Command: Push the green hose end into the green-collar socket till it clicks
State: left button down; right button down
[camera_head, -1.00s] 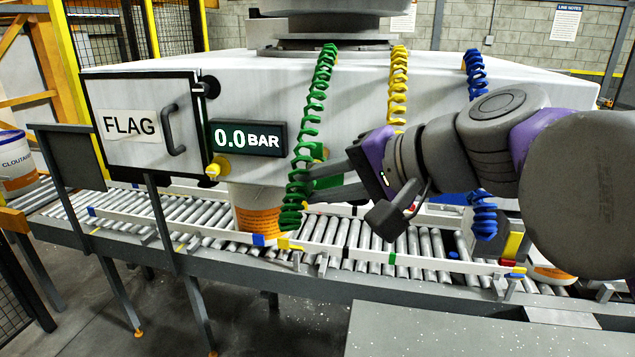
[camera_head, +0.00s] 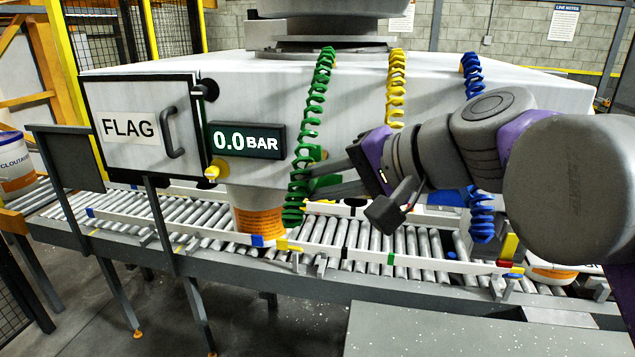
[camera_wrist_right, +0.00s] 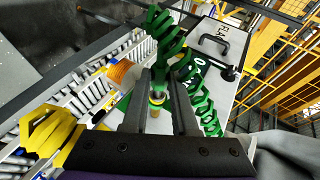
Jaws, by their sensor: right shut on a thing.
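The green coiled hose (camera_head: 318,95) hangs down the front of the white machine; its coils also show in the right wrist view (camera_wrist_right: 202,105). My right gripper (camera_head: 308,186) is at the lower coils. In the right wrist view, my right gripper (camera_wrist_right: 157,100) is shut on the green hose end (camera_wrist_right: 157,97), whose yellow band and brass tip show between the fingers. A green part (camera_head: 316,152) shows on the machine front just behind the hose, possibly the green-collar socket. The fingers and coils partly hide it, and I cannot tell whether the hose end touches it. My left gripper is out of view.
A yellow coiled hose (camera_head: 396,85) and a blue coiled hose (camera_head: 474,80) hang to the right. A display (camera_head: 247,140) reads 0.0 BAR beside the FLAG door (camera_head: 140,125). A pail (camera_head: 258,215) stands on the roller conveyor (camera_head: 170,215) below.

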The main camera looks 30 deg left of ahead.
jog(key=shift+w, duration=0.1)
jog(key=shift+w+a, duration=0.1)
jog(key=shift+w, duration=0.25)
jog(key=shift+w, duration=0.25)
jog(key=c, duration=0.6)
grip_release()
jog(key=shift+w+a, duration=0.1)
jog(key=v, duration=1.1)
